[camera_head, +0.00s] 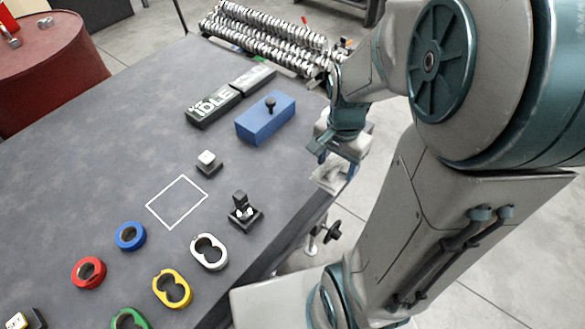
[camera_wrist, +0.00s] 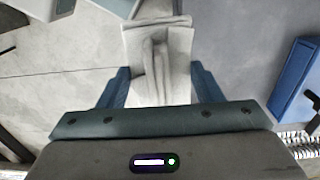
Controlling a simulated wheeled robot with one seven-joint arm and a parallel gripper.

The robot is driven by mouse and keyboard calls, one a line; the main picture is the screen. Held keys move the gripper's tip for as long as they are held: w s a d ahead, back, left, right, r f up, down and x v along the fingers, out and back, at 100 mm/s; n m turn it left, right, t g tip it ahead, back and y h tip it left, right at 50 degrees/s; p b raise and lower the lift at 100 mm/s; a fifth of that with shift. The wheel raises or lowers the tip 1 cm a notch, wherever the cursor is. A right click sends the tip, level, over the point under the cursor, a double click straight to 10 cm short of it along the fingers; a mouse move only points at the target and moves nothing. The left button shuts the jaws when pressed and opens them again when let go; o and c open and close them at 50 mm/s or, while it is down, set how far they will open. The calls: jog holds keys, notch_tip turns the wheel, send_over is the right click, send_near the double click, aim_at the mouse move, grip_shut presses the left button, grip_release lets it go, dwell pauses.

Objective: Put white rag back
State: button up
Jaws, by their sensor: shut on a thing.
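My gripper (camera_wrist: 158,88) is shut on the white rag (camera_wrist: 157,50), which shows between the two blue-grey fingers in the wrist view. The rag looks folded and creased, and its far end spreads out beyond the fingertips. In the head view my gripper (camera_head: 338,151) is at the right edge of the table, near the blue box. The rag (camera_head: 331,176) hangs below it by the table edge. I cannot tell whether the rag touches the table.
The grey table (camera_head: 110,155) bears a blue box (camera_head: 266,122), a dark IDLE sign (camera_head: 213,106), a white square outline (camera_head: 152,207), a black switch (camera_head: 244,212) and several coloured rings. A rack of metal parts (camera_head: 262,38) lies at the far end. A red barrel (camera_head: 45,75) stands far left.

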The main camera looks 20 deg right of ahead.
send_over(296, 176)
notch_tip(296, 176, down, 7)
jog(key=shift+r, duration=0.1)
jog(key=shift+f+b, duration=0.35)
jog(key=shift+f, duration=1.7)
jog(key=shift+f, duration=0.2)
jog(key=o, duration=0.9)
jog(key=shift+o, duration=0.2)
notch_tip(296, 176, up, 11)
jog(key=p, duration=0.1)
jog(key=s+r+n+t, duration=0.2)
jog(key=s+r+n, duration=0.7)
jog(key=s, duration=0.4)
jog(key=shift+s+a+r+n+t, duration=0.2)
jog(key=shift+s+n+t, duration=0.1)
jog(key=shift+n, duration=0.5)
